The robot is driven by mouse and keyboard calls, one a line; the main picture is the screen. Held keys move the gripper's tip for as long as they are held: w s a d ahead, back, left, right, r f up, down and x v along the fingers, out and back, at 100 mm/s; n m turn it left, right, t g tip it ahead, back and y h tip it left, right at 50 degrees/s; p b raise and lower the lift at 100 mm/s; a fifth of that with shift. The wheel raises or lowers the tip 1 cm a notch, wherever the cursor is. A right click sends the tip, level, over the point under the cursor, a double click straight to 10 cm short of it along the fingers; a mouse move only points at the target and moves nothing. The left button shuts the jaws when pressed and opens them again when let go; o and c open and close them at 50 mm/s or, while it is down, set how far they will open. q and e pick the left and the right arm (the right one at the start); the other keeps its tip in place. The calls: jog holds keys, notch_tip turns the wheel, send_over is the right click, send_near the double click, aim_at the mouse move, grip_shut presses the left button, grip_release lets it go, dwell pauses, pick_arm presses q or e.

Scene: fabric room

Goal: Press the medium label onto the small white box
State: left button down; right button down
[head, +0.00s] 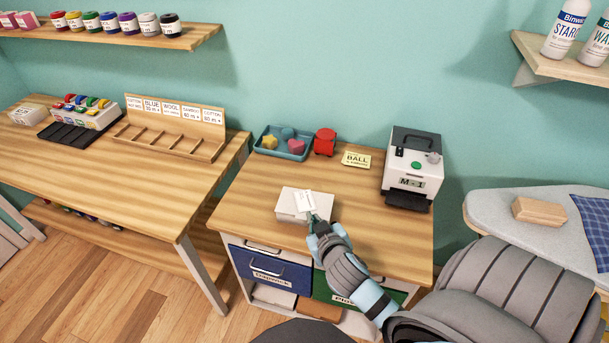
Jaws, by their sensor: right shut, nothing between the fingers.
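The small white box (289,205) stands on the wooden cabinet top, near its front left. A white label (305,201) with faint print lies on or just over the right part of the box's top; I cannot tell how flat it sits. My right gripper (312,216) is shut with nothing between its fingers. Its tips are at the label's lower end, at the box's front right, and they hide that corner. A label printer (411,165) with a green button stands at the back right of the cabinet. My left gripper is not in view.
A blue tray (262,146) with colored shapes, a red object (325,142) and a yellow "BALL" card (356,160) are at the back of the cabinet. A workbench (170,185) stands left, an ironing board (485,208) right. The cabinet top around the box is mostly clear.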

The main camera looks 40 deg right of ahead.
jog(key=w+a+r+n+t+y, duration=0.1)
jog(key=w+r+n+t, duration=0.1)
jog(key=w+r+t, duration=0.75)
jog(key=w+a+r+n+y, duration=0.4)
jog(key=a+r+n+y, duration=0.3)
jog(key=r+y, duration=0.25)
jog(key=g+h, duration=0.4)
jog(key=g, duration=1.4)
send_over(302, 199)
notch_tip(302, 199, down, 13)
jog(key=shift+g, duration=0.25)
jog(key=f+b, duration=0.4)
jog(key=b, duration=0.1)
jog(key=f+b, duration=0.2)
jog(key=b, duration=0.1)
jog(key=shift+s+d, duration=0.25)
jog(key=shift+s, duration=0.15)
